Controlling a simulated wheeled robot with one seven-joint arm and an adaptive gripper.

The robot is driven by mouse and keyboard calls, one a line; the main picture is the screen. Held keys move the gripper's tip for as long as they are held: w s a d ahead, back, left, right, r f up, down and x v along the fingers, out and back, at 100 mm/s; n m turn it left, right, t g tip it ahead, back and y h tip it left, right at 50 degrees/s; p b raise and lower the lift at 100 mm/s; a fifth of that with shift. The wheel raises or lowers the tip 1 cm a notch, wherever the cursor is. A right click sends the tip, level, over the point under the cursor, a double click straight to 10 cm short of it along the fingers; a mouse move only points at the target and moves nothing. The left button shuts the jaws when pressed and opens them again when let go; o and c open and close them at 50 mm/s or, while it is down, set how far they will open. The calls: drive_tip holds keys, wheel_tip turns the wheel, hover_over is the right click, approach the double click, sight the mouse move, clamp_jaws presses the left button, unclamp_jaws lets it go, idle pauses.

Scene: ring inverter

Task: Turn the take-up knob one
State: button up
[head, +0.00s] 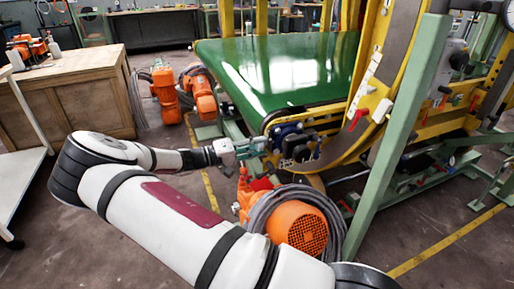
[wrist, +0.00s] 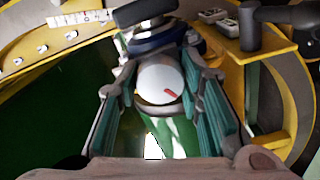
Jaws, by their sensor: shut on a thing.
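The take-up knob appears in the wrist view as a white round end face (wrist: 160,78) with a short red mark at its lower right, in front of a dark blue collar (wrist: 152,38). My gripper (wrist: 160,58) has its two fingers, with teal ribbed pads, on the left and right of the knob, and is shut on it. In the head view my gripper (head: 250,148) reaches the dark blue and black fitting (head: 288,136) at the near corner of the green conveyor belt (head: 285,70). The knob itself is hard to make out there.
An orange motor (head: 300,228) with coiled grey hose sits below my gripper. A green post (head: 400,130) and yellow frame (head: 372,90) with a red lever (head: 358,118) stand to the right. A wooden cabinet (head: 75,100) is at the left.

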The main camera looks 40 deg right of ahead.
drive_tip(key=m, duration=0.2)
drive_tip(key=m+b, duration=0.1)
drive_tip(key=m, duration=0.1)
drive_tip(key=shift+f+m+b, duration=0.2)
drive_tip(key=shift+m+b, duration=0.1)
drive_tip(key=m+b, duration=0.2)
drive_tip(key=m, duration=0.1)
drive_tip(key=shift+m, duration=0.3)
drive_tip(key=m+b, duration=0.3)
drive_tip(key=m, duration=0.1)
drive_tip(key=shift+f, duration=0.1)
drive_tip(key=shift+m+b, duration=1.3)
drive_tip(key=shift+m, duration=0.6)
drive_tip(key=shift+m, duration=0.3)
drive_tip(key=o, duration=1.2)
drive_tip(key=shift+r, duration=0.2)
drive_tip(key=shift+a, duration=0.1)
